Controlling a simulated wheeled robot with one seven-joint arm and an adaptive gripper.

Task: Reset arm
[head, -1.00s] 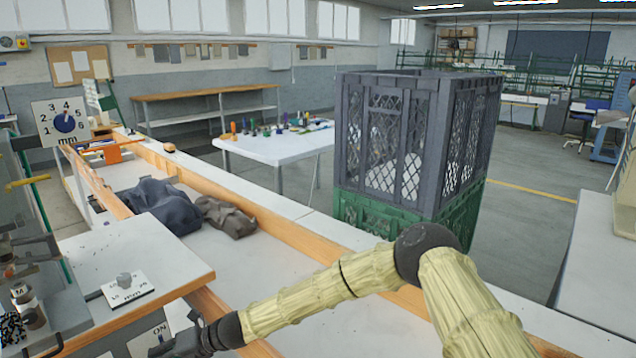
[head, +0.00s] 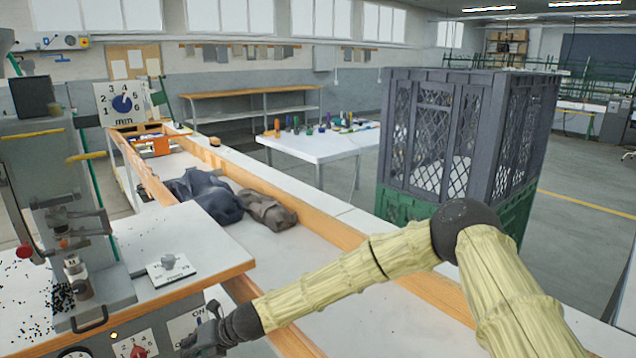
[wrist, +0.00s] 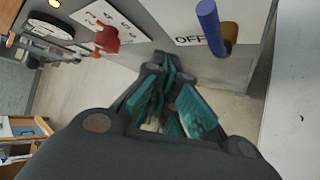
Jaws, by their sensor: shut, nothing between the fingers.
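My gripper (head: 200,342) is at the lower left of the head view, in front of the press table's control panel. In the wrist view its teal-padded fingers (wrist: 168,98) are shut with nothing between them. Beyond the fingers in the wrist view is a panel with a blue lever (wrist: 211,27) beside an OFF label and a red knob (wrist: 106,39) on a numbered plate. The fingers appear apart from the lever. My arm is stretched from the lower right across the trough in the head view.
The eyelet press (head: 75,230) stands on the white table (head: 205,240) at left. Dark cloth (head: 205,195) and brown cloth (head: 267,210) lie in the wood-edged trough (head: 330,227). A grey crate (head: 432,150) on a green one (head: 400,207) stands behind my arm.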

